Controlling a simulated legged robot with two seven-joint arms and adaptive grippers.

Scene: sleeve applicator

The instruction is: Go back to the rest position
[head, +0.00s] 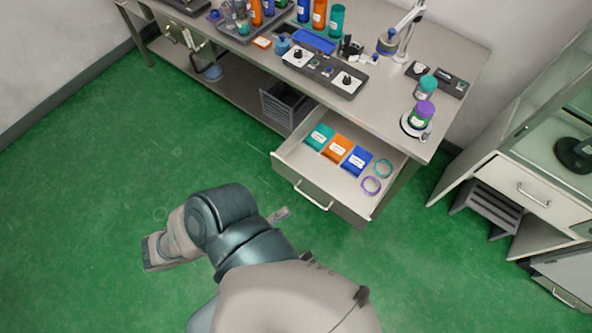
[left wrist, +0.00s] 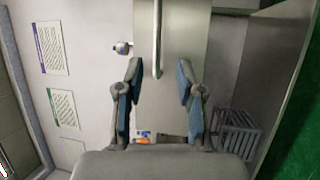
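My left arm reaches across the lower middle of the head view, and a grey finger of my left gripper (head: 279,214) shows just past it, near the open drawer (head: 318,187). The rest of this gripper is hidden behind the arm. In the left wrist view my left gripper (left wrist: 159,78) has its two blue-padded fingers apart with nothing between them. The drawer handle (left wrist: 157,40) lies beyond the fingertips, apart from them; it also shows in the head view (head: 312,197). My right gripper is in neither view.
The drawer holds teal (head: 319,137), orange (head: 336,148) and blue (head: 357,161) packs and two rings (head: 371,185). The bench (head: 440,50) bears bottles, a control box (head: 325,72) and a purple-capped jar (head: 422,113). A cabinet (head: 535,180) stands right. The green floor at left is clear.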

